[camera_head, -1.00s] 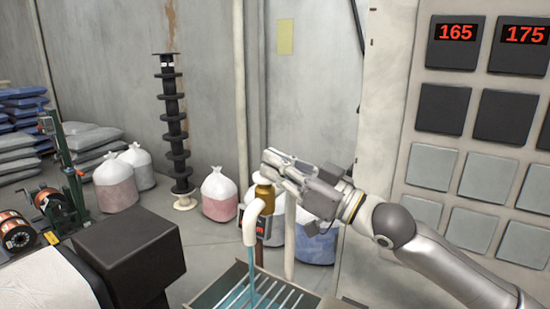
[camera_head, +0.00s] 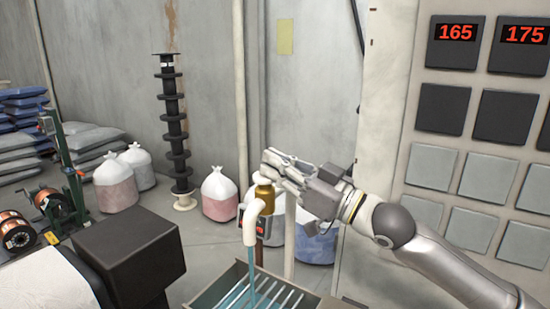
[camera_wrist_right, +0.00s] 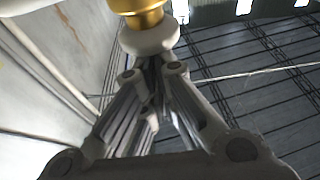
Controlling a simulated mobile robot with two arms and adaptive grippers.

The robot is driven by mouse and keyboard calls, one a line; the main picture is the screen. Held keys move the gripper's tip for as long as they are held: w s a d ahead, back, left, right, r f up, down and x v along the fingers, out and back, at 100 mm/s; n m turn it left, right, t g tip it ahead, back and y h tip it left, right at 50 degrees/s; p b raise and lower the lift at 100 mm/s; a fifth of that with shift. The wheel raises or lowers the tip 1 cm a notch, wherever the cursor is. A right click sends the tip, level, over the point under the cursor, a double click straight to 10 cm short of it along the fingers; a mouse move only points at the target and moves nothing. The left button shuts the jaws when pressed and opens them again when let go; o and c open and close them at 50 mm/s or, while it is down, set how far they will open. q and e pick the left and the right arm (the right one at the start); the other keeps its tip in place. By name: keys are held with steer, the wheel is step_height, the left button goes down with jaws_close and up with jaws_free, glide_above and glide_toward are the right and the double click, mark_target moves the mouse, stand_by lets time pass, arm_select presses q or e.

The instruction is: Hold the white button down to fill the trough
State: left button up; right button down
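The tap has a gold body (camera_head: 265,193) and a white curved spout (camera_head: 254,222). Blue water (camera_head: 252,268) runs from the spout into the slatted trough (camera_head: 208,297) below, where blue shows between the slats. My right gripper (camera_head: 273,164) is at the top of the tap, its fingers together. In the right wrist view, the white button (camera_wrist_right: 148,40) sits against the gold body, and the closed fingertips (camera_wrist_right: 153,68) are right at it and seem to touch it. The fingers largely hide the button in the head view. My left gripper is not in view.
A panel of dark and grey squares with red numbers (camera_head: 455,32) stands at right, close to my right arm. Filled bags (camera_head: 218,194) stand on the floor behind the tap. A dark box (camera_head: 128,252) is left of the trough. Copper spools (camera_head: 15,232) are at far left.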

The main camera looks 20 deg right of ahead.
steer(key=shift+f, duration=0.4)
steer(key=r+p, duration=0.4)
steer(key=shift+w+a+r+p, duration=0.15)
steer(key=shift+w+r+p, duration=0.05)
steer(key=shift+r+p, duration=0.15)
steer(key=b+v, duration=0.8)
steer(key=v, duration=0.2)
steer(key=shift+s, duration=0.1)
stand_by(0.4)
